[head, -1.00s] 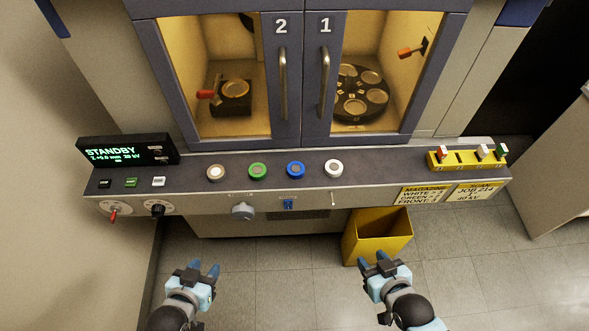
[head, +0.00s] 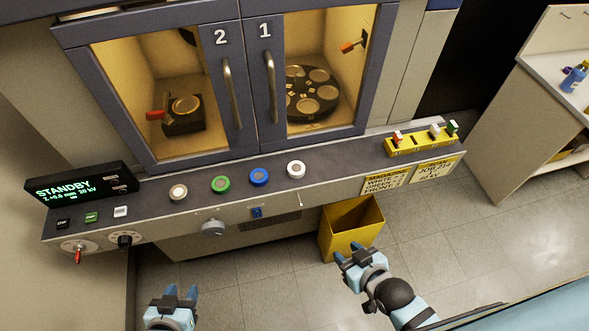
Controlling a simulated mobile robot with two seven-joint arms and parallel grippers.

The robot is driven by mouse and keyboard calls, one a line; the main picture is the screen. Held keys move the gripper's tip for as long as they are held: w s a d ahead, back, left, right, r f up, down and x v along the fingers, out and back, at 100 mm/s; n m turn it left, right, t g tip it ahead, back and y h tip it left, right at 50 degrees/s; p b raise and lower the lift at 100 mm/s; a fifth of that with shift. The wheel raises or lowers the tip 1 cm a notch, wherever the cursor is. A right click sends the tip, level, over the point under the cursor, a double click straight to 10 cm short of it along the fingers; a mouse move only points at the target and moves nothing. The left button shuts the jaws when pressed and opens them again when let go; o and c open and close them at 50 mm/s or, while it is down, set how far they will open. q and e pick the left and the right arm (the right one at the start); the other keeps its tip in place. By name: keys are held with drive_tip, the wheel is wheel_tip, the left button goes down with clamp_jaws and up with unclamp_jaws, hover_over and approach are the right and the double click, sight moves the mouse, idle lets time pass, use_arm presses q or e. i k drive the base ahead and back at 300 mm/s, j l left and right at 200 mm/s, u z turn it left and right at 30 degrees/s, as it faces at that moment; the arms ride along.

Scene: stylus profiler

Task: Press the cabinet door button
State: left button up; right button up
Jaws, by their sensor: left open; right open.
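The cabinet has two glass doors, door 2 (head: 163,95) on the left and door 1 (head: 318,70) on the right; both look shut. On the ledge below, at the left by the display, sit small black (head: 63,223), green (head: 92,217) and white (head: 121,211) buttons. Their labels are too small to tell which works the doors. My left gripper (head: 181,291) is open and empty at the bottom, in front of and apart from the console. My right gripper (head: 349,252) is open and empty, by the yellow bin's near edge in the picture.
The display (head: 80,184) reads STANDBY. Cream, green, blue and white round pieces line the ledge (head: 330,160). A yellow rack (head: 420,146) stands at its right end. A yellow bin (head: 352,226) is below. A side counter (head: 555,75) stands at the right.

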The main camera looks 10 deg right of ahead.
sight(120, 212)
drive_tip(key=u, duration=1.05)
drive_tip(key=z, duration=1.25)
drive_tip(key=u, duration=1.25)
